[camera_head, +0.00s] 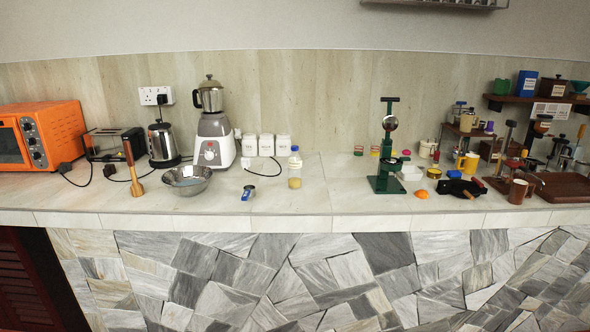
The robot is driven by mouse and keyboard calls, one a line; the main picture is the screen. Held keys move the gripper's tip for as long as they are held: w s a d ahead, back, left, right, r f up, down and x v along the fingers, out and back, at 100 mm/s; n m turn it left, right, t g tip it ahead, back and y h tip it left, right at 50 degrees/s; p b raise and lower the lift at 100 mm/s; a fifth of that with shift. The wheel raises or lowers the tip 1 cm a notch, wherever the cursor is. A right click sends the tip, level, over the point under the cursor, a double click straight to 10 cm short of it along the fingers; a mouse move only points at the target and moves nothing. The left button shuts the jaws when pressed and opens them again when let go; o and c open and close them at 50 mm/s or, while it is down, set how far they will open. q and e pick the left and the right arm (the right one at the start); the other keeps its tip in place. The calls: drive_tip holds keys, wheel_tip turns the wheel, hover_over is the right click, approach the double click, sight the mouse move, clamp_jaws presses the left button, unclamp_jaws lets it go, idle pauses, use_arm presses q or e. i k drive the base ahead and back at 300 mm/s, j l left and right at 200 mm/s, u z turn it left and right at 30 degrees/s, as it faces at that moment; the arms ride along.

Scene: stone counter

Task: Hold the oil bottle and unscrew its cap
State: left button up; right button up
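A small clear bottle (295,169) with yellowish contents stands upright on the stone counter, a little left of the middle; it looks like the oil bottle. Its cap (294,149) is on top and looks blue. Nothing touches the bottle. Neither of my grippers shows in the head view.
The counter (330,195) is clear between bottle and press.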

sight(294, 161)
drive_tip(key=i+l+u, duration=0.25)
drive_tip(key=i+l, duration=0.25)
drive_tip(key=i+l+u, duration=0.25)
drive_tip(key=i+l, duration=0.3)
drive_tip(key=l, duration=0.1)
